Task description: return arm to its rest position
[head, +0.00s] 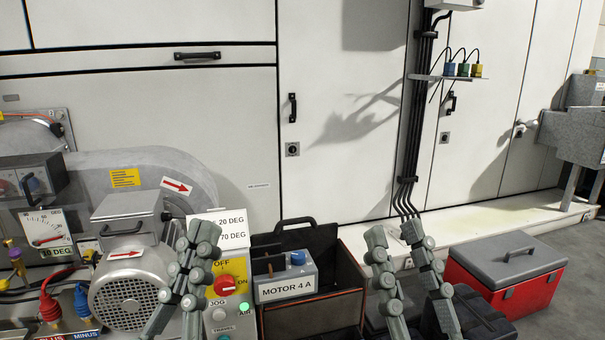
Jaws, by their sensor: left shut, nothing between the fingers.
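My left gripper (194,238) is shut and empty, upright in front of the grey control box (240,240) with the red rotary switch (225,285). It hides part of that box and its labels. My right gripper (394,235) is open with nothing visible between its fingers. It stands upright to the right of the open brown case (345,262). My arms beyond the grippers run out of the bottom of the picture.
A motor (130,285) and blower housing (165,165) stand at left, beside red and blue cable clamps (81,300). A "MOTOR 4 A" box (285,275) sits at the brown case. A red toolbox (510,285) stands at right. Floor is clear further right.

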